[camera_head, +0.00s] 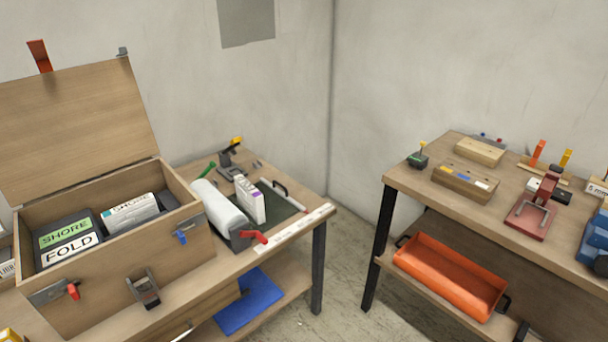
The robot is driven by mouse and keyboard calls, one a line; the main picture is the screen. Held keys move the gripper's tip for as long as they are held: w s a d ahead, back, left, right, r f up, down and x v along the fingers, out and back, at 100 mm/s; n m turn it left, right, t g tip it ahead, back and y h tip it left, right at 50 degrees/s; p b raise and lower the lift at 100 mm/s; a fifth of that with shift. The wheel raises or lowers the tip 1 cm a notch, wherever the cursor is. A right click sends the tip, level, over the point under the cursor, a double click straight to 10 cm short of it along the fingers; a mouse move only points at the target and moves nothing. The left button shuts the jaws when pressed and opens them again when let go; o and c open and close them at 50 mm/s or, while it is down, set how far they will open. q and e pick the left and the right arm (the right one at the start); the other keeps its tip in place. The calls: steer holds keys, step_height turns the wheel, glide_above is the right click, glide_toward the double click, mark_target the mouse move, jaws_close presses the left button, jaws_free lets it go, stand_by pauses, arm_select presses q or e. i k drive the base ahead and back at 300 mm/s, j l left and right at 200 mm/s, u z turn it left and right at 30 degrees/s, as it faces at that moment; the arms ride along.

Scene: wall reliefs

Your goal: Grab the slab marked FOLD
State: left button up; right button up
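A wooden chest (125,272) with its lid (75,130) raised stands on the left bench. Inside it on the left lies a dark slab (69,239) with a green label reading SHORE above a white label reading FOLD. The chest's front wall hides the lower parts of both. Neither of my grippers shows in this view.
The left bench also holds a white roll (220,206), a white box (250,200) and a dark mat (282,208). Floor (325,285) shows between the benches. The right bench (420,181) carries wooden blocks and tools, with an orange tray (450,275) below.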

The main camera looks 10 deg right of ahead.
mark_target(250, 199)
steer(key=i+j, duration=0.1)
steer(key=j, duration=0.4)
steer(key=i+j, duration=0.1)
steer(key=j, duration=0.85)
steer(key=i+j, duration=0.15)
steer(key=j, duration=0.3)
steer(key=i+j, duration=0.1)
steer(key=j, duration=0.4)
